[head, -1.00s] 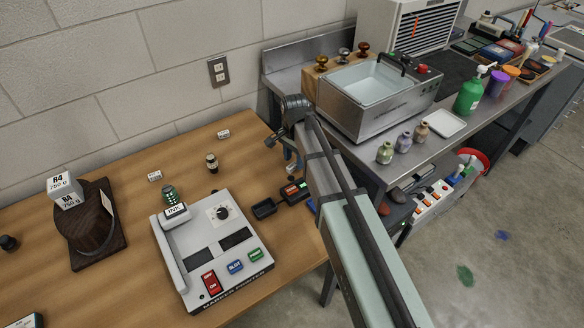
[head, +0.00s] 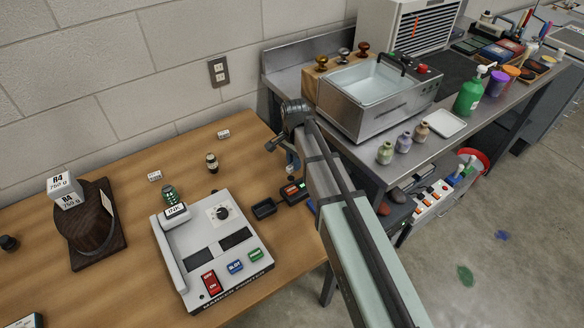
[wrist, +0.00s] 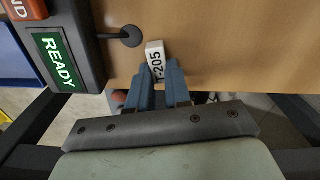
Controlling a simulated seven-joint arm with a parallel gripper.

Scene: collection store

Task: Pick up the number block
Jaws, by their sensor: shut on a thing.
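The number block (wrist: 156,52) is a small white block with black print that seems to read "T-205". It shows at the tips of my gripper (wrist: 158,77) in the wrist view. The two blue fingers are shut on it, and its far end sticks out beyond them. Brown desk surface lies behind it; I cannot tell whether it touches the desk. In the head view my gripper (head: 291,166) is at the desk's right end, mostly hidden by my own arm, and the block cannot be made out there.
A device with a lit green READY panel (wrist: 58,60) and a dark round knob (wrist: 131,36) is close beside the gripper. Two other small white blocks (head: 155,176) (head: 223,134) lie on the desk. A grey machine (head: 198,262) and black tray (head: 264,208) stand to the left.

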